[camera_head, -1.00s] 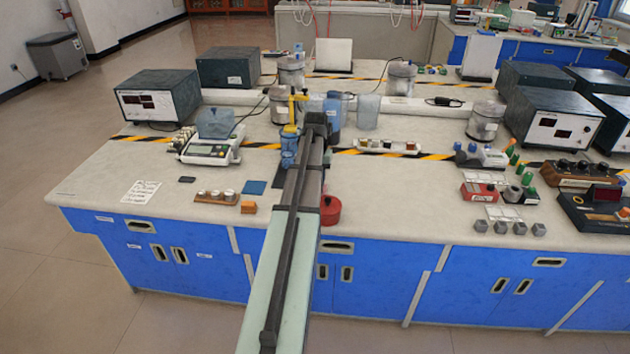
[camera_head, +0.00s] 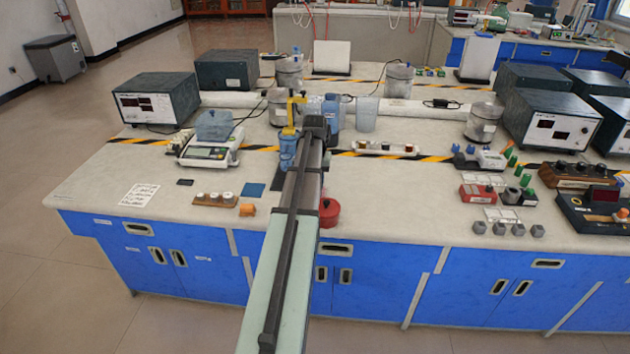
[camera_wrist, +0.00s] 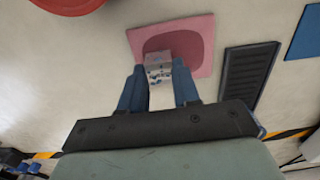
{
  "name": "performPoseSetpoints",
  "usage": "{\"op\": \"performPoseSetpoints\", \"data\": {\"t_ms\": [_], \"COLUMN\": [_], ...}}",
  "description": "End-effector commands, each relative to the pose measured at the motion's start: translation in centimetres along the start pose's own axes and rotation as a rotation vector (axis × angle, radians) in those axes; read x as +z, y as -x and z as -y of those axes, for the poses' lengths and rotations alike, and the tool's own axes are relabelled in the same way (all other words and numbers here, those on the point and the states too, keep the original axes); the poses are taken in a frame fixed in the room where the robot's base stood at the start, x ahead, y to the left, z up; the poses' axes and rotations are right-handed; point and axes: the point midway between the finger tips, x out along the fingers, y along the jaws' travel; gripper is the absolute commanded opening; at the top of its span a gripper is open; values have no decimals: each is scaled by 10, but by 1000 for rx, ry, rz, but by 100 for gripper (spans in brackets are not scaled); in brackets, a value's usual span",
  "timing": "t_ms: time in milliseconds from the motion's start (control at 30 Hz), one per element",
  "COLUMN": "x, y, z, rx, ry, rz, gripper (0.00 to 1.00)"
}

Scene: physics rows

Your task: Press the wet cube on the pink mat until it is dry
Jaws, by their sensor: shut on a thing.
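In the wrist view, the pink mat (camera_wrist: 203,27) lies on the pale bench top and has a large darker pink patch across its middle. A pale cube (camera_wrist: 158,62) with bluish speckles on its near face sits between the two blue fingers of my gripper (camera_wrist: 159,76). The fingers are shut on it. The cube overlaps the near part of the dark patch; I cannot tell whether it touches the mat or is held just above it. In the head view, my arm hides the mat, the cube and the fingertips.
A black ridged plate (camera_wrist: 249,73) lies right of the mat in the wrist view, with a blue square (camera_wrist: 306,35) beyond it. A red round object (camera_wrist: 68,4) is at the upper left; it also shows in the head view (camera_head: 329,214).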

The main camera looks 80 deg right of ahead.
Motion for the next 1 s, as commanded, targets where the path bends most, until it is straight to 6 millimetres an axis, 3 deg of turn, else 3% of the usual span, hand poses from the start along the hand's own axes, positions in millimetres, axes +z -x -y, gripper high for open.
{"op": "performPoseSetpoints", "data": {"t_ms": [1000], "x": [0], "y": [-10], "z": [0], "rx": [0], "ry": [0], "rz": [0], "gripper": [4]}}
